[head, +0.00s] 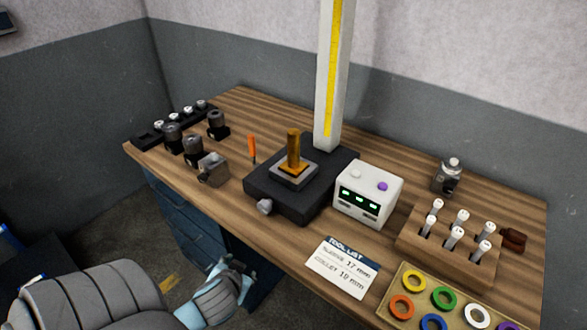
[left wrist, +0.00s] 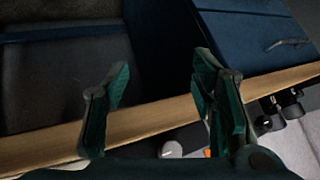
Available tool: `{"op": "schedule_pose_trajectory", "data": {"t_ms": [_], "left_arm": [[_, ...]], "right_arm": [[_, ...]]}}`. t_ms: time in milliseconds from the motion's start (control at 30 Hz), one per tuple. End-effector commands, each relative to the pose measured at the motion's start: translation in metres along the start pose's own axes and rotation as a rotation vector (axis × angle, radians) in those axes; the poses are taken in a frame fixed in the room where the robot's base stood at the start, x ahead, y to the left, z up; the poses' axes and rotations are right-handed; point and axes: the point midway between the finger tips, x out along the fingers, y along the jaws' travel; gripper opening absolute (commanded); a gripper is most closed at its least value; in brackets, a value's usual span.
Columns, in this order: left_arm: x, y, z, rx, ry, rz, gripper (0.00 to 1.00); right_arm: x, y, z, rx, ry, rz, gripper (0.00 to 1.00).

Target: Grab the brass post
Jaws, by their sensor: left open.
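The brass post (head: 293,145) stands upright in a square grey seat (head: 307,174) on the black base (head: 270,199) of a measuring stand, near the middle of the bench. My left gripper (left wrist: 162,64) is open and empty in the left wrist view, its two dark green fingers spread apart at the bench's front edge. In the head view my left arm comes in from the lower left and its end is in front of the bench, well short of the post. The post cannot be made out in the left wrist view. My right gripper is in neither view.
A tall white column (head: 332,95) rises behind the post. A white display box (head: 368,195) stands right of it, an orange-handled tool (head: 252,146) left. Several dark holders (head: 193,150) stand further left. The wooden bench edge (left wrist: 150,117) crosses the wrist view.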

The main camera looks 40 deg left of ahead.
Motion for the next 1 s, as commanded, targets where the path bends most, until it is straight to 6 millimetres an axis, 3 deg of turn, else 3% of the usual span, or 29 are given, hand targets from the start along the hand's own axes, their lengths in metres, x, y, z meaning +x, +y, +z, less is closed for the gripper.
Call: {"op": "schedule_pose_trajectory", "data": {"t_ms": [67,200,300,400,567,733,1000], "left_arm": [[-0.028,-0.023,-0.045,-0.074,0.143,-0.047,0.51],[-0.038,-0.062,-0.13,-0.194,0.482,-0.068,0.51],[-0.052,-0.068,-0.184,-0.228,0.697,0.022,0.51],[-0.068,-0.062,-0.222,-0.229,0.836,0.147,0.51],[-0.074,-0.05,-0.252,-0.221,0.914,0.271,0.51],[-0.05,-0.043,-0.285,-0.235,0.922,0.278,0.51],[-0.026,-0.037,-0.325,-0.231,0.914,0.277,0.51]], "right_arm": [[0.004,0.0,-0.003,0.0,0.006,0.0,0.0],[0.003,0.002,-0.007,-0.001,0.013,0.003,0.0],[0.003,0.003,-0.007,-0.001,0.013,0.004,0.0],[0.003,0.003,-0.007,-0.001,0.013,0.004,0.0],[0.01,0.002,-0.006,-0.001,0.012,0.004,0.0],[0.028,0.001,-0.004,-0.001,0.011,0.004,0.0],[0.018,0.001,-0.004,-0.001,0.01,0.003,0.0]]}}
